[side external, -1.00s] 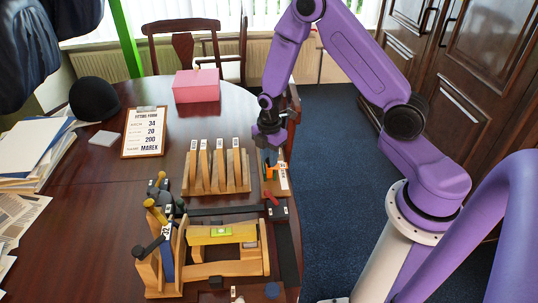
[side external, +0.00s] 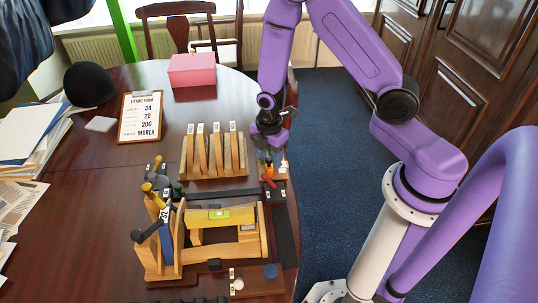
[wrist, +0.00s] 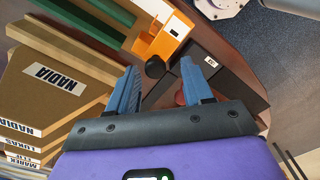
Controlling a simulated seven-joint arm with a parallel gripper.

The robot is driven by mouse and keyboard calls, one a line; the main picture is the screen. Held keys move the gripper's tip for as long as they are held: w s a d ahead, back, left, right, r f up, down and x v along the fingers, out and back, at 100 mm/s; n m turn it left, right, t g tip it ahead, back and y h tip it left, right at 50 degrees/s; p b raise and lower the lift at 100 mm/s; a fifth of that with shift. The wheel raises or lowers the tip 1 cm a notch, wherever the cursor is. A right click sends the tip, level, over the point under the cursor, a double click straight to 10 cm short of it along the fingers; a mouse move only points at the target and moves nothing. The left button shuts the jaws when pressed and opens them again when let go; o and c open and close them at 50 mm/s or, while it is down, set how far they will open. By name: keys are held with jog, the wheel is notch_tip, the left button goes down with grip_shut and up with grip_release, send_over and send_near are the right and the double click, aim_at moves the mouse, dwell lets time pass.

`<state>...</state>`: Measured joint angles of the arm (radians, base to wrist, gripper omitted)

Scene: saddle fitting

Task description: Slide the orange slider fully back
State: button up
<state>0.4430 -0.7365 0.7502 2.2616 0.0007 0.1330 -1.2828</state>
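The orange slider (wrist: 165,43) shows in the wrist view as an orange block with a small dark window, beside a pale strip. A round black knob (wrist: 155,68) is at its near end. My gripper (wrist: 160,63) is open, and the knob appears between its two blue fingertips. I cannot tell whether they touch it. In the side view my gripper (side external: 269,142) points down over the slider's board at the table's right edge and largely hides the slider.
A dark block (side external: 275,194) with a red lever (side external: 268,181) stands just in front. Upright wooden boards (side external: 214,157) stand to the left. A wooden frame (side external: 160,262) with a yellow bar is nearer the camera. Open floor (side external: 335,150) lies to the right.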

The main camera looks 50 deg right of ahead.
aim_at(270, 170)
jog(key=shift+w, duration=0.1)
jog(key=shift+r, duration=0.6)
notch_tip(270, 170, up, 16)
jog(key=shift+r, duration=0.1)
dwell(0.4)
jog(key=s+a+r+m, duration=0.1)
jog(key=s+r+m, duration=0.1)
jog(key=s, duration=0.9)
jog(key=s+a+r+m, duration=0.2)
jog(key=s+m, duration=0.1)
jog(key=s, duration=0.8)
jog(key=shift+s+r, duration=0.2)
jog(key=shift+s, duration=0.1)
